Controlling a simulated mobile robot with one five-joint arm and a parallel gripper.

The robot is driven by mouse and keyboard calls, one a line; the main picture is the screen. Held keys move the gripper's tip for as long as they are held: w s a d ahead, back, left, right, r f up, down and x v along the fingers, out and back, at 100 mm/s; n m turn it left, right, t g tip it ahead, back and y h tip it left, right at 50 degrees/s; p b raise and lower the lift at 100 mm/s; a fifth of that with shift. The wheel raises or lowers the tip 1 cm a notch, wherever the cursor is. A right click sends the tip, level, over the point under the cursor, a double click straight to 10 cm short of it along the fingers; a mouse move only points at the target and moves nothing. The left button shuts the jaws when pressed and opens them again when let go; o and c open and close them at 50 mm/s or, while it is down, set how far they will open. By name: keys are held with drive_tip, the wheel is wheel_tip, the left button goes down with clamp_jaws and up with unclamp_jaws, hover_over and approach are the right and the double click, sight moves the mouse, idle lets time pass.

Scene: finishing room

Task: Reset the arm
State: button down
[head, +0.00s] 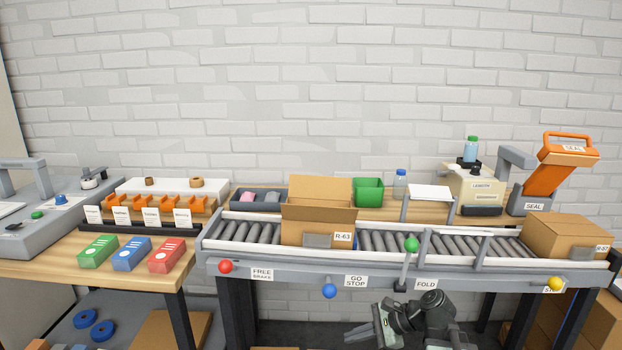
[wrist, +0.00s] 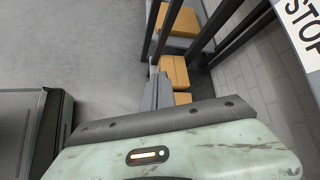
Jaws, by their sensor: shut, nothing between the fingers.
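My arm shows at the bottom of the head view, in front of the roller conveyor (head: 410,270) and below its front rail. My gripper (head: 358,331) points to the left there, with its fingers closed together and nothing held. In the wrist view, my gripper (wrist: 157,88) shows as grey fingers beyond the pale green housing, over the grey floor. The fingers are apart from the conveyor legs and from the boxes on the floor.
An open carton (head: 305,232) labelled R-63 and a closed carton (head: 565,238) stand on the conveyor. A green-knobbed lever (head: 411,244) rises above my arm; a blue knob (head: 329,291) sits left of it. Cardboard boxes (wrist: 174,72) lie below.

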drive_tip(key=s+a+f+n+g+h, duration=0.3)
drive_tip(key=s+a+f+n+h, duration=0.15)
drive_tip(key=f+n, duration=0.25)
drive_tip(key=s+d+f+n+h, duration=0.1)
drive_tip(key=d+f+n+h, duration=0.1)
drive_tip(key=d+n+h, duration=0.5)
wheel_tip(320, 180, up, 27)
drive_tip(key=d+n+y+p, duration=0.1)
drive_tip(key=y+p, duration=0.1)
drive_tip(key=p, duration=2.4)
drive_tip(key=shift+s+d+p, duration=0.2)
drive_tip(key=shift+d+p, duration=0.15)
drive_tip(key=shift+p, duration=0.05)
